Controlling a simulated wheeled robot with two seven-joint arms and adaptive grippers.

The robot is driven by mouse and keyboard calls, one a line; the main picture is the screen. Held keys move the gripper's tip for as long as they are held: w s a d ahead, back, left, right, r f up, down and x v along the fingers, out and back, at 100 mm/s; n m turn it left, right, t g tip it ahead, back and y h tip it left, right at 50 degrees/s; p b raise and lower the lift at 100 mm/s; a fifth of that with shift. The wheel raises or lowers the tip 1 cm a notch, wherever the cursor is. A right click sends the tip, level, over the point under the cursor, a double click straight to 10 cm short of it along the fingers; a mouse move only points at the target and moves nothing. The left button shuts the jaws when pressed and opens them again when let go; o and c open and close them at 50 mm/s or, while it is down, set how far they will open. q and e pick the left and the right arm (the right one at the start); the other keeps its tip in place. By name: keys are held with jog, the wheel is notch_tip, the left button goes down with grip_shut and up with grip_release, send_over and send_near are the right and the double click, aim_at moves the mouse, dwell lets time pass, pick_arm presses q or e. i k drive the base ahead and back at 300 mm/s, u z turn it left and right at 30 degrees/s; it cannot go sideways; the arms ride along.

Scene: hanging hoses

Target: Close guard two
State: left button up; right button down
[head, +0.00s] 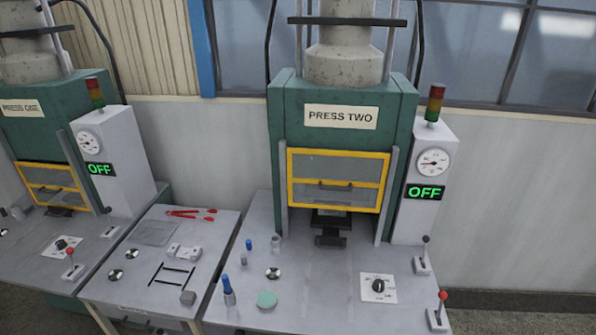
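Press two (280,120) is a green machine right of centre, labelled "PRESS TWO". Its guard (290,180) is a yellow-framed clear panel with a crossbar and a small dark handle (336,184). The guard sits between two pale upright rails (387,195). Below its lower edge is an open gap, where a dark block (331,240) shows on the press bed. Neither of my grippers is in view.
Press one (75,125) stands at the left with its own yellow guard (50,181). Both display panels read "OFF". A side table (215,255) holds red-handled tongs (190,214).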

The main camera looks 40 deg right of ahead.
aim_at(386, 158)
jog(key=z, duration=1.85)
jog(key=i, duration=0.1)
jog(key=u, duration=0.3)
